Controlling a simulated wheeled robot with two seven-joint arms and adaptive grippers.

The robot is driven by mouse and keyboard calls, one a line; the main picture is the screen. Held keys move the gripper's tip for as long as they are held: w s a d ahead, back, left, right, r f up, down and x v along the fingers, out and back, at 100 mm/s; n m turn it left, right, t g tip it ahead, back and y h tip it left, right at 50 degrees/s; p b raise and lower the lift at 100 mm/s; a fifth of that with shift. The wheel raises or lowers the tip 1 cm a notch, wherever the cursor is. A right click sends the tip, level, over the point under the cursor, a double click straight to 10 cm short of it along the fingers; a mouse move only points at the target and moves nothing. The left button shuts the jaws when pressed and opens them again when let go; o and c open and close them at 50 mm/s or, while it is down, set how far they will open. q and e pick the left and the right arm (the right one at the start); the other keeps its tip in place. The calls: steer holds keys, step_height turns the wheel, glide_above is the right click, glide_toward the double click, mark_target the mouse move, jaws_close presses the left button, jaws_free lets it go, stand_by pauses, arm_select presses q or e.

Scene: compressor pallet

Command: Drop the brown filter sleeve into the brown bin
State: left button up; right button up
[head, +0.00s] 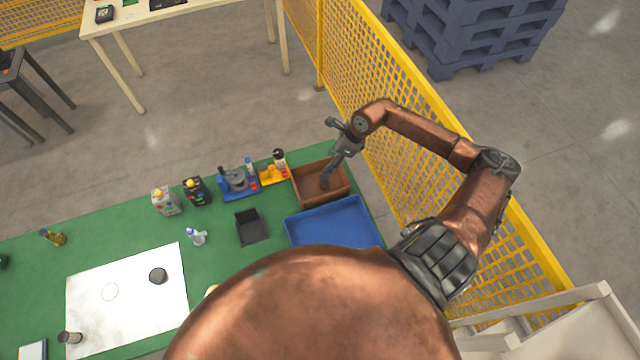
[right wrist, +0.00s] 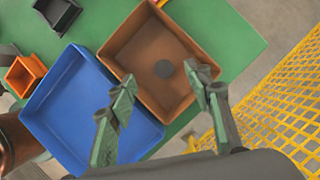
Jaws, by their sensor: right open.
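The brown bin (head: 340,192) stands at the right end of the green table. In the right wrist view the bin (right wrist: 125,50) lies below my right gripper (right wrist: 163,88), with its floor in sight between the parted, empty fingers. A small dark round thing (right wrist: 164,69) shows on the bin floor; I cannot tell for sure whether it is the filter sleeve. In the head view my right gripper (head: 340,150) is over the bin. My left gripper is not in view.
A blue tray (head: 332,224) adjoins the brown bin, with a black tray (head: 250,228) left of it. An orange box (right wrist: 24,75) shows in the wrist view. Bottles and tools line the table's back edge. A yellow mesh fence (head: 375,90) runs close along the right.

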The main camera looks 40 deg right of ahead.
steer(key=v, duration=0.7)
